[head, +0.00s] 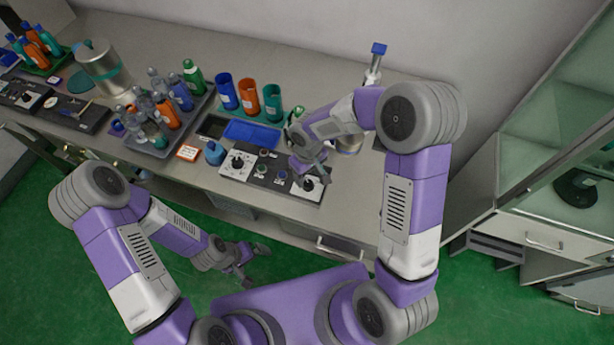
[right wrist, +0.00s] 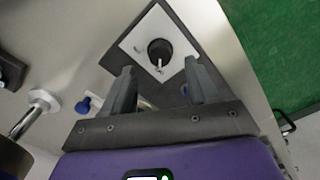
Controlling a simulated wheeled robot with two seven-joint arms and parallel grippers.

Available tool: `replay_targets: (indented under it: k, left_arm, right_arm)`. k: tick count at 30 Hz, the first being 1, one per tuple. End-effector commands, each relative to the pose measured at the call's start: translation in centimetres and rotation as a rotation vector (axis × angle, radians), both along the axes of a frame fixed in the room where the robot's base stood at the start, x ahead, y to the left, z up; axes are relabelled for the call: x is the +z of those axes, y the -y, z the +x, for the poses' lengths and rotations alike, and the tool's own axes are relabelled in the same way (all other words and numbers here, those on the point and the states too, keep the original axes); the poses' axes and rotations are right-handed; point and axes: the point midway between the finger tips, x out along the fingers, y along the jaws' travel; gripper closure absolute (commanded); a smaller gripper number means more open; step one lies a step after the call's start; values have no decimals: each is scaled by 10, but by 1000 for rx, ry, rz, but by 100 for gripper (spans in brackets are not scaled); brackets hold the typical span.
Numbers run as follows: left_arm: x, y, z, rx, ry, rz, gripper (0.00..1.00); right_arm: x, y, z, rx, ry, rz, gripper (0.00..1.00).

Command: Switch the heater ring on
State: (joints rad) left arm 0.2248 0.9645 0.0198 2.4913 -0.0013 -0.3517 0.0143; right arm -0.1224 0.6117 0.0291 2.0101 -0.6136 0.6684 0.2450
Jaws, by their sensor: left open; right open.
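A dark control panel (head: 271,172) lies along the bench's front edge. It has a white plate with a black knob at each end and small coloured buttons between. The right-hand knob (head: 308,183) shows on its white plate; in the right wrist view the black knob (right wrist: 160,48) has a pale pointer. My right gripper (head: 310,171) is open above this end of the panel. Its fingers (right wrist: 162,82) stand apart and empty, with the knob seen beyond and between them. My left gripper (head: 247,260) is open and empty, low in front of the bench. I cannot clearly identify the heater ring.
Blue, orange and teal cups (head: 250,97) stand behind a blue tray (head: 251,132). A grey crate of bottles (head: 150,145) is to their left. A blue-topped post (head: 375,62) rises behind my right arm.

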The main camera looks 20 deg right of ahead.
Motion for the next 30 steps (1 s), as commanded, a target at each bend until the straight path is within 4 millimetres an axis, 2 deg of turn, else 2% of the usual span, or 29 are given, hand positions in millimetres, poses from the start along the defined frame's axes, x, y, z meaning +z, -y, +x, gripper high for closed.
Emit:
replay_targets:
  k: [1,3,7,18,20,27,30]
  left_arm:
    - [-3,0,0,0,0,0,0]
    - [-5,0,0,0,0,0,0]
    - [-7,0,0,0,1,0,0]
    - [-7,0,0,0,1,0,0]
    - [-7,0,1,0,1,0,0]
    - [-7,0,0,0,1,0,0]
    - [-7,0,0,0,1,0,0]
  right_arm:
    - [-11,0,-1,0,-3,0,41]
    - [-22,0,-1,0,-3,0,41]
    - [-35,0,0,-1,-2,0,41]
    - [-42,0,0,-2,-1,2,41]
    - [-42,0,0,-2,-1,2,49]
    - [-42,0,0,-1,-1,2,86]
    - [-42,0,0,-1,-1,2,97]
